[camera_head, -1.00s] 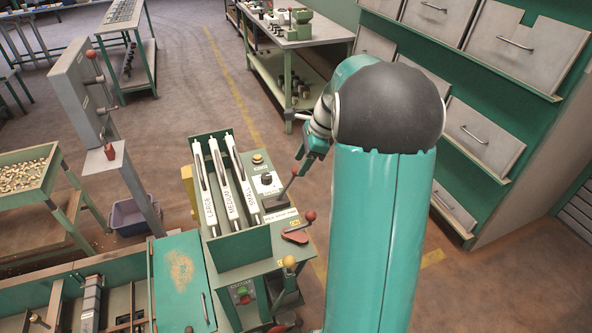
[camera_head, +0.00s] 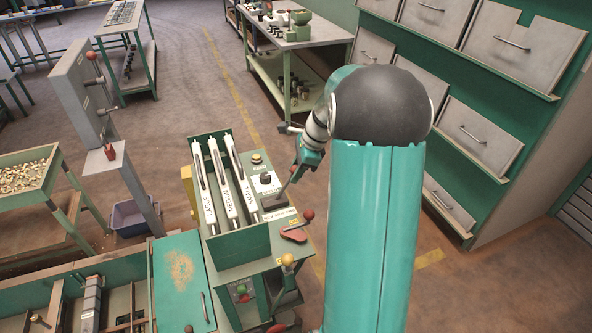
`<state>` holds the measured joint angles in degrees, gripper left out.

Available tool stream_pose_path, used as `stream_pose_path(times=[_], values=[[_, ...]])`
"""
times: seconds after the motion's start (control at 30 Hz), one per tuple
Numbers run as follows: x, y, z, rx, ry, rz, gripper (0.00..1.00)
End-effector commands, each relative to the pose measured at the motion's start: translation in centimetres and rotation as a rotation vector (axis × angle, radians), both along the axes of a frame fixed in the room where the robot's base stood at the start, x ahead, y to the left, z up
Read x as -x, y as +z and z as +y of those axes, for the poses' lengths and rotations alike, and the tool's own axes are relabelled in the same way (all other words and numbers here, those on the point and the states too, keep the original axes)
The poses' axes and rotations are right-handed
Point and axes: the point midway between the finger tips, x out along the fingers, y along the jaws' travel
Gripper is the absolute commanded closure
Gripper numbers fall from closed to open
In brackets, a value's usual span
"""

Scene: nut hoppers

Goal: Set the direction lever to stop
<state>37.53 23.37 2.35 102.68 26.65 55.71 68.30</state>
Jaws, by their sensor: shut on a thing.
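The direction lever (camera_head: 284,190) is a thin grey stick on a dark base on the right side of the green machine. A small white label plate (camera_head: 280,214) lies in front of that base; its words are too small to read surely. My gripper (camera_head: 298,172) is above and right of the base, shut on the lever's upper end. The lever leans up and to the right in the picture. Its knob is hidden by the fingers, and the exact notch it stands at cannot be told.
A red-knobbed lever (camera_head: 308,215) stands close in front, and a yellow-knobbed lever (camera_head: 288,260) lower down. Three labelled chutes (camera_head: 222,190) are left of the gripper. A black dial (camera_head: 266,178) is close by. Grey drawers (camera_head: 480,142) stand at the right; floor between is clear.

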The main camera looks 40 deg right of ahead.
Motion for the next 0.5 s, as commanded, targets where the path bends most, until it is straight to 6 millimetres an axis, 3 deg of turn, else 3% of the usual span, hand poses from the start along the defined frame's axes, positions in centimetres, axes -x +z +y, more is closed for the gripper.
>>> stream_pose_path(times=[0.5], values=[[-0.6,0.9,2.3,0.159,0.010,0.041,1.00]])
